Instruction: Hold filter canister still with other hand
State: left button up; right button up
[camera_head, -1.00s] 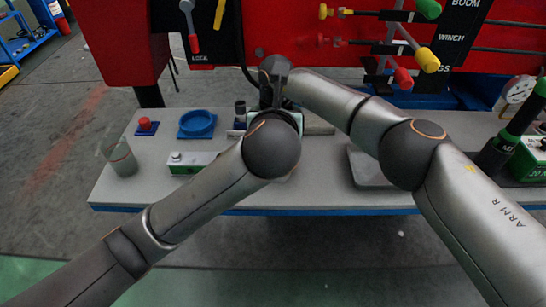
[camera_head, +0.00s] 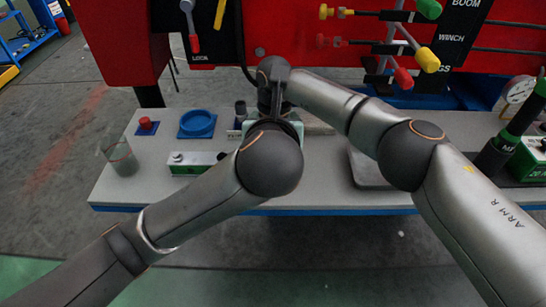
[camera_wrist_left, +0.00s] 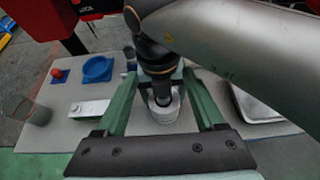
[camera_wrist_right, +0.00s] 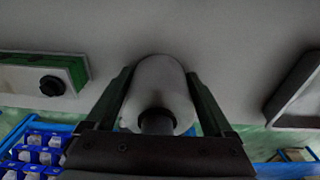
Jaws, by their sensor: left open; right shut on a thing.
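The filter canister is a pale grey cylinder with a dark stem at its top. It stands between my left gripper's two green fingers in the left wrist view (camera_wrist_left: 165,112). My left gripper (camera_wrist_left: 160,85) is open, with one finger on each side and gaps to it. The right wrist view shows the canister (camera_wrist_right: 158,82) between the fingers of my right gripper (camera_wrist_right: 157,75), which is shut on it. In the head view, my left arm's wrist hides the canister and both sets of fingertips.
The grey bench (camera_head: 240,197) holds a blue ring dish (camera_head: 197,124), a red button on a blue base (camera_head: 146,124), a clear cup (camera_head: 121,158) and a green-and-white box (camera_head: 194,163). A grey tray (camera_head: 368,170) lies right. Red machinery with levers stands behind.

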pick_arm(q)
jog(key=shift+s+r, duration=0.15)
jog(key=shift+s, duration=0.15)
pick_arm(e)
jog(key=shift+w, duration=0.1)
